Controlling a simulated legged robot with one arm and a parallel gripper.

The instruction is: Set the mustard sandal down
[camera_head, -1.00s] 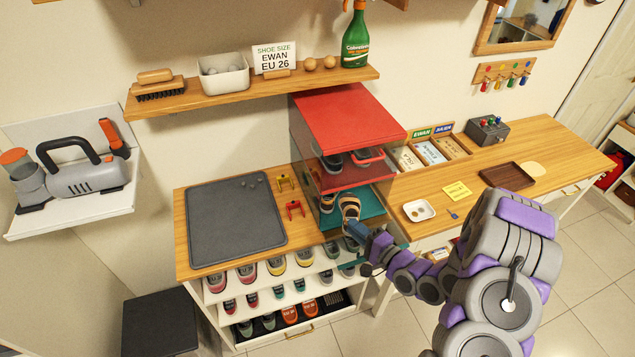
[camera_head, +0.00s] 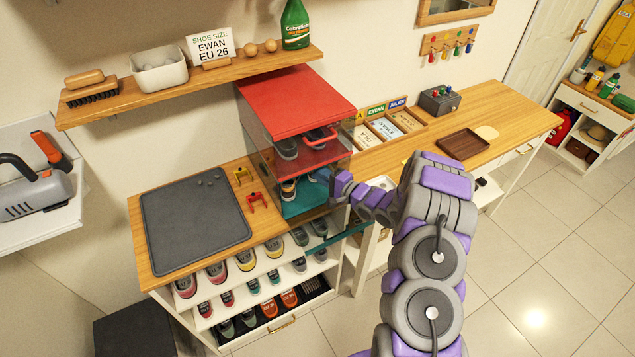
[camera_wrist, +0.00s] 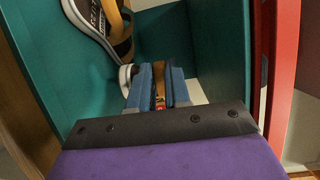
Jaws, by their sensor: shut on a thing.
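My gripper (camera_wrist: 159,88) is inside the teal-lined lower compartment (camera_wrist: 208,45) of the red-topped cubby. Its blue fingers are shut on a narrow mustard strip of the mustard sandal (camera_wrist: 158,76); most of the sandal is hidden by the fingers. A dark shoe with a white sole and tan strap (camera_wrist: 97,22) lies at the upper left of the wrist view, close beside the fingers. In the head view, my gripper (camera_head: 322,177) reaches in at the compartment's right side, and a shoe (camera_head: 288,189) shows at the left. I cannot tell whether the held sandal touches the floor.
The red cubby top (camera_head: 297,100) and a middle shelf with dark shoes (camera_head: 287,147) are above my gripper. A red side edge (camera_wrist: 284,75) stands close at right in the wrist view. A grey mat (camera_head: 194,220) lies left on the bench. Shoe rows (camera_head: 246,260) fill shelves below.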

